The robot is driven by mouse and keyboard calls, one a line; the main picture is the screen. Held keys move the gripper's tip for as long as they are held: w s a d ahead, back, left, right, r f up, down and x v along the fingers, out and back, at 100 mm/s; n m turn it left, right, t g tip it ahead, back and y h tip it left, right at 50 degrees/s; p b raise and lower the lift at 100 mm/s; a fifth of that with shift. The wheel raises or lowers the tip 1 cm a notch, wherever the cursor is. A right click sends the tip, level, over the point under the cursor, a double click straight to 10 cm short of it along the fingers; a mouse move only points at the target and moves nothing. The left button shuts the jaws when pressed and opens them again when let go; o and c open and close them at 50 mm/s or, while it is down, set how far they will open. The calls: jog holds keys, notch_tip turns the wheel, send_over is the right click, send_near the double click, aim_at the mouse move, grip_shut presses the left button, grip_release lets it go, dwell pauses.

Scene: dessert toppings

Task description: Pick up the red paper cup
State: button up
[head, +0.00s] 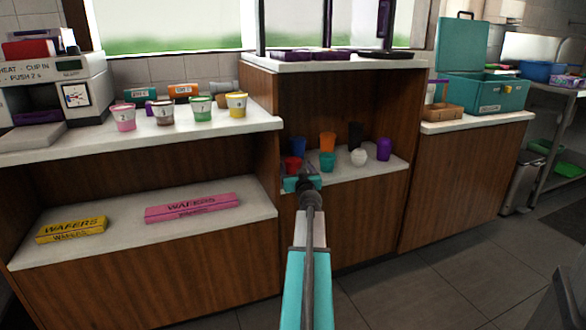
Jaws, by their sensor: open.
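The red paper cup (292,164) stands at the front left of a group of cups on the white shelf inside the middle cabinet. My gripper (299,182) is just in front of and below it in the picture, pointing into the cabinet. It is open, and I see nothing held in it. The gripper hides the lower part of the red cup, so I cannot tell whether they touch.
A blue cup (298,146) stands close behind the red one. A teal cup (327,162), an orange cup (327,141), a black cup (356,135), a white cup (358,156) and a purple cup (384,149) stand to the right. The cabinet's wooden walls enclose the shelf.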

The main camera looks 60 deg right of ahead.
aim_at(294, 159)
jog(key=shift+r+x, duration=0.2)
jog(key=shift+x, duration=2.35)
jog(key=c, duration=1.2)
jog(key=shift+p, duration=0.3)
jog(key=shift+r+p, duration=0.45)
jog(key=shift+r, duration=0.45)
notch_tip(294, 159, up, 2)
jog(key=shift+r+p, duration=0.2)
jog(key=shift+p, duration=0.35)
jog(key=s+d, duration=0.1)
jog(key=s, duration=1.5)
jog(key=shift+r, duration=0.4)
